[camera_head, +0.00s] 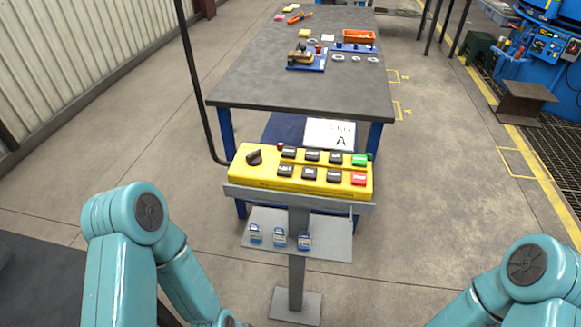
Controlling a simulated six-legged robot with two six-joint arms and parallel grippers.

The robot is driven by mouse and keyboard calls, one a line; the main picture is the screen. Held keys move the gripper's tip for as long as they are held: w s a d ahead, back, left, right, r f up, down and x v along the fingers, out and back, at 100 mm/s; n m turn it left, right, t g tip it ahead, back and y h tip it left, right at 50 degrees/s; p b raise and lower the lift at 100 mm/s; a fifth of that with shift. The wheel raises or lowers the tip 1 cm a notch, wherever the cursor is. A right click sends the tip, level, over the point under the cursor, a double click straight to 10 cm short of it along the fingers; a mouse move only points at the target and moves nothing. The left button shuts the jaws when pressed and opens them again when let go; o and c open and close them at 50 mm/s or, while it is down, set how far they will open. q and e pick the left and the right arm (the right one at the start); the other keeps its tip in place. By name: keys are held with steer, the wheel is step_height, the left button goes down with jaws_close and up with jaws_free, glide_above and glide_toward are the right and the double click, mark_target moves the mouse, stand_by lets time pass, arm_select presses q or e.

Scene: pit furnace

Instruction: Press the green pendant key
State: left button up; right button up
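The yellow pendant (240,171) rests on a grey stand in the middle of the head view. The green key (360,160) is at the right end of its upper row. A red key (358,179) sits just below it, with black keys to the left and a black rotary knob (254,157) at the far left. My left arm comes in at the lower left and my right arm at the lower right. Both arms are well short of the pendant in the picture. Neither gripper's fingertips can be seen.
A lower shelf (330,247) on the stand holds several small blue-and-silver padlock-like items (279,238). Behind stands a large grey table (250,85) with tools and an orange tray (358,36). A black cable runs up from the pendant's left. Blue machinery (545,85) stands at right.

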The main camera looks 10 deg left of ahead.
jaws_close()
steer(key=shift+s+d, duration=0.15)
stand_by(1.4)
